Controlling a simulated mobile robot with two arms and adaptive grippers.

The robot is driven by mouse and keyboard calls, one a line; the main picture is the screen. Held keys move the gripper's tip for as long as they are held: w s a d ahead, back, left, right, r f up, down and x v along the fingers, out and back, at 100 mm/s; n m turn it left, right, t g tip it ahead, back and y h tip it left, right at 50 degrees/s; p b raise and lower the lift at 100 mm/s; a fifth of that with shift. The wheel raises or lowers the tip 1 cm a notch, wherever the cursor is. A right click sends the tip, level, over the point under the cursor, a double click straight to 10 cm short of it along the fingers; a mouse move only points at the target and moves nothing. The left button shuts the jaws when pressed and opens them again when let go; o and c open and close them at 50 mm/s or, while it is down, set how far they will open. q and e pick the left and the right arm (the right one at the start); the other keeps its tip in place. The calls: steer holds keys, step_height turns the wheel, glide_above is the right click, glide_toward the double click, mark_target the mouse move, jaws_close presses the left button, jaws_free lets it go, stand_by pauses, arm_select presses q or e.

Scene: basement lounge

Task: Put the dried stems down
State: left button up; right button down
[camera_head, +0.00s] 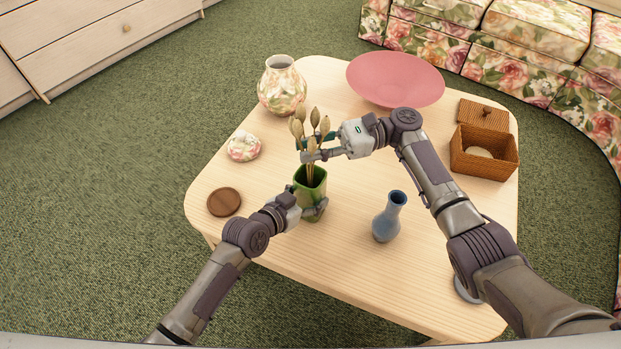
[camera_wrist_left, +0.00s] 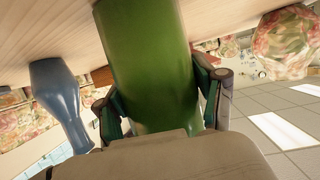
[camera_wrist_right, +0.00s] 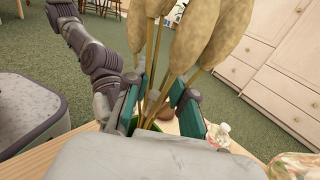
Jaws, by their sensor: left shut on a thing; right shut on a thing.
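The dried stems (camera_head: 312,125) stand upright with their lower ends inside a green vase (camera_head: 309,196) on the table. My right gripper (camera_head: 306,156) is shut on the stems just above the vase rim; the stems (camera_wrist_right: 165,75) rise between its fingers (camera_wrist_right: 165,95) in the right wrist view. My left gripper (camera_head: 313,209) is shut on the green vase low on its side. In the left wrist view the vase (camera_wrist_left: 148,65) fills the space between the fingers (camera_wrist_left: 160,100). The stem ends inside the vase are hidden.
On the wooden table (camera_head: 340,255) stand a blue vase (camera_head: 386,220), a floral vase (camera_head: 282,88), a pink bowl (camera_head: 395,79), a wicker box (camera_head: 484,153), its lid (camera_head: 483,115), a round floral object (camera_head: 244,146) and a brown disc (camera_head: 224,202). The table's front middle is clear.

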mark_target(312, 167)
steer(key=shift+f, duration=3)
steer(key=c, duration=1)
jaws_free()
steer(key=shift+f, duration=0.1)
steer(key=shift+w+d, duration=0.1)
steer(key=shift+d, duration=0.1)
steer(key=v, duration=0.7)
